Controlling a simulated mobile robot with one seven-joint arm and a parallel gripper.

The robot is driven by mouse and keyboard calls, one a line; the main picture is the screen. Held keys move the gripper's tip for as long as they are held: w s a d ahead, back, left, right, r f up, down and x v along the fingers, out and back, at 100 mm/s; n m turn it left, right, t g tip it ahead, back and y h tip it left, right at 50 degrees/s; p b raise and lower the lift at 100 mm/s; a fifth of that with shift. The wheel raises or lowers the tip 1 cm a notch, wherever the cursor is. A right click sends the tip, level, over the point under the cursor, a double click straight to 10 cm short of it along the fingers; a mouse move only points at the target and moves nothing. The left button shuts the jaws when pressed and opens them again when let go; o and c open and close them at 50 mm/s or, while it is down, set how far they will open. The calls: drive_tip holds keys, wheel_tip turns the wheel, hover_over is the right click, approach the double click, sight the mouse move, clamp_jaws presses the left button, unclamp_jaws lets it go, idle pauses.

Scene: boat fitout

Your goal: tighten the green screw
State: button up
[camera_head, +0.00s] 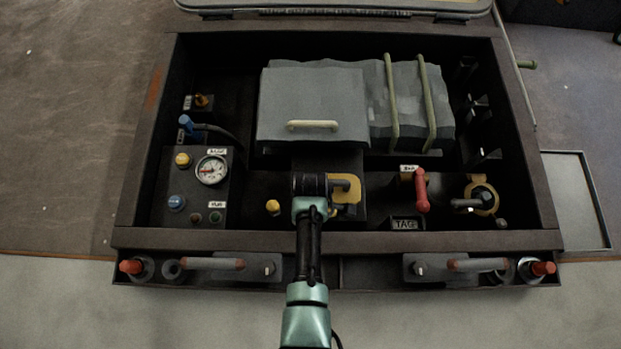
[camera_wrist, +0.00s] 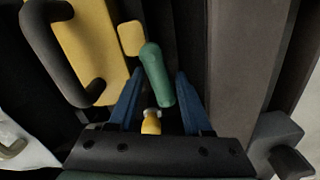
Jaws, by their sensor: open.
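In the wrist view a green, rounded, bar-shaped piece (camera_wrist: 157,75), which I take for the green screw, shows between the tips of my gripper's two blue fingers (camera_wrist: 158,76). The fingers are apart, one on each side of it; I cannot tell whether either touches it. A yellow tab (camera_wrist: 131,38) is beside its far end. In the head view my gripper (camera_head: 326,184) is over the middle front of the dark box, by a yellow plate (camera_head: 346,196). My wrist hides much of that spot, and I cannot make out the green piece there.
The yellow plate carries a black handle (camera_wrist: 87,88) close left of my fingers. A grey lidded case (camera_head: 311,100) stands behind. A gauge panel (camera_head: 211,170) is left, a red lever (camera_head: 421,190) right. The front rim (camera_head: 200,240) crosses beneath my arm.

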drive_tip(key=shift+f+b, duration=0.55)
drive_tip(key=shift+f, duration=0.55)
clamp_jaws()
